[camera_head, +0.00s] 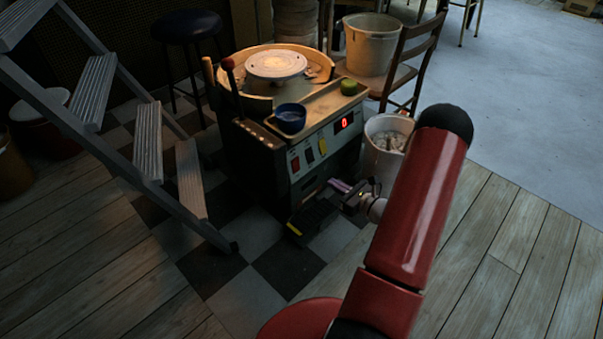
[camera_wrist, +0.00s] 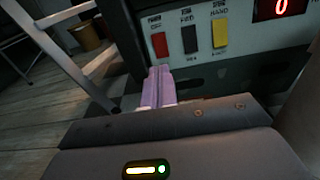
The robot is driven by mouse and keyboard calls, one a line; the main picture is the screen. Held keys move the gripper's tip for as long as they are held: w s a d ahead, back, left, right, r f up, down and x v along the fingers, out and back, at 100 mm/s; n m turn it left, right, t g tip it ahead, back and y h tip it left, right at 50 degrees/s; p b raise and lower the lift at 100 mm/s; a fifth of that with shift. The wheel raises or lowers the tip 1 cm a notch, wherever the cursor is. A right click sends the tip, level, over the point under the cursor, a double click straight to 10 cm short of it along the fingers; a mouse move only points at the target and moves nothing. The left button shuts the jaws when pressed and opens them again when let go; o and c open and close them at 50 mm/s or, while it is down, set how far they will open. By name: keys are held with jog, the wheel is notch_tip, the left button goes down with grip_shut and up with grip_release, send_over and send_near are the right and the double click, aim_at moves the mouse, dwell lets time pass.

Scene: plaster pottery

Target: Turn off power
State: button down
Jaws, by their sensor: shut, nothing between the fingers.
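The pottery wheel machine (camera_head: 285,140) stands on the checkered floor, with a round wheel head (camera_head: 276,64) on top. Its front panel carries a red switch (camera_head: 295,164), a dark switch (camera_head: 309,156) and a yellow switch (camera_head: 322,146), with a lit red display (camera_head: 345,121) reading 0. In the wrist view the red switch (camera_wrist: 160,45), dark switch (camera_wrist: 189,39), yellow switch (camera_wrist: 219,34) and display (camera_wrist: 281,7) show up close. My gripper (camera_head: 338,186) is in front of the panel, below the switches. Its purple fingers (camera_wrist: 158,86) are together and empty, under the red switch.
A dark pedal (camera_head: 312,218) lies on the floor below my gripper. A metal stepladder (camera_head: 140,130) stands at the left. A white bucket (camera_head: 386,145) and a wooden chair (camera_head: 405,70) stand right of the machine. A blue bowl (camera_head: 291,118) sits on its ledge.

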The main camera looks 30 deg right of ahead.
aim_at(297, 162)
jog(key=shift+w, duration=0.1)
jog(key=x, duration=1.4)
